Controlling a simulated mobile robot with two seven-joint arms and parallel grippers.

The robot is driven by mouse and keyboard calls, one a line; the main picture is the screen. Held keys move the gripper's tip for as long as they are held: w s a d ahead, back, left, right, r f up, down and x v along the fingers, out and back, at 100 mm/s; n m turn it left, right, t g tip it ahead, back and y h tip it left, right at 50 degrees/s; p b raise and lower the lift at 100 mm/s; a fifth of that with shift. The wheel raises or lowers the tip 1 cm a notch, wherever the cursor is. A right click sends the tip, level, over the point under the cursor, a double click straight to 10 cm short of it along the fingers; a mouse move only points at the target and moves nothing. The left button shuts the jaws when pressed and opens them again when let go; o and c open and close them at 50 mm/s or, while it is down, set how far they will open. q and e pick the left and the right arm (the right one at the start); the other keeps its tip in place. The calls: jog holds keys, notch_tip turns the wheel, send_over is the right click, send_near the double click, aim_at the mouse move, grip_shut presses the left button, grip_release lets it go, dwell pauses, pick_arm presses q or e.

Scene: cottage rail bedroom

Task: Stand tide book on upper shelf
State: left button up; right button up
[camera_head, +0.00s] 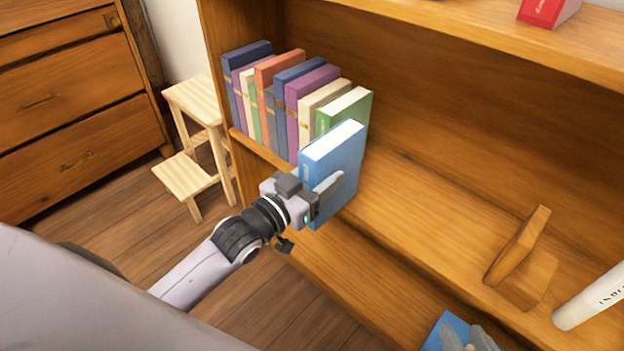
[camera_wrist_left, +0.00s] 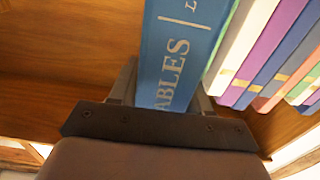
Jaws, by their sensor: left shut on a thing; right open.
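My left gripper (camera_head: 322,197) is shut on the blue tide book (camera_head: 340,160), holding it upright with its pale page edge up. The book is at the near right end of a row of standing books (camera_head: 285,85), beside a green one (camera_head: 362,105). I cannot tell whether its bottom touches the shelf (camera_head: 405,205). In the left wrist view, the blue cover (camera_wrist_left: 176,55) with letters "ABLES" runs between the fingers (camera_wrist_left: 162,92). My right gripper (camera_head: 470,340) shows only partly at the bottom edge, open, over a blue thing (camera_head: 440,326).
A wooden bookend (camera_head: 522,262) and a white roll (camera_head: 592,298) are on the shelf to the right. A higher board (camera_head: 480,28) holds a red object (camera_head: 545,10). A step stool (camera_head: 185,175) and drawers (camera_head: 70,100) stand left.

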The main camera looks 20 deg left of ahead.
pick_arm(q)
jog(key=shift+x, duration=2.3)
jog(key=shift+w+a+f, duration=0.1)
jog(key=shift+w+a, duration=0.05)
jog(key=shift+a, duration=0.3)
jog(key=shift+w+a+f, duration=0.1)
jog(key=shift+w+a, duration=0.05)
jog(key=shift+a, duration=0.35)
pick_arm(e)
jog(key=shift+a, duration=0.15)
jog(key=shift+d, duration=0.2)
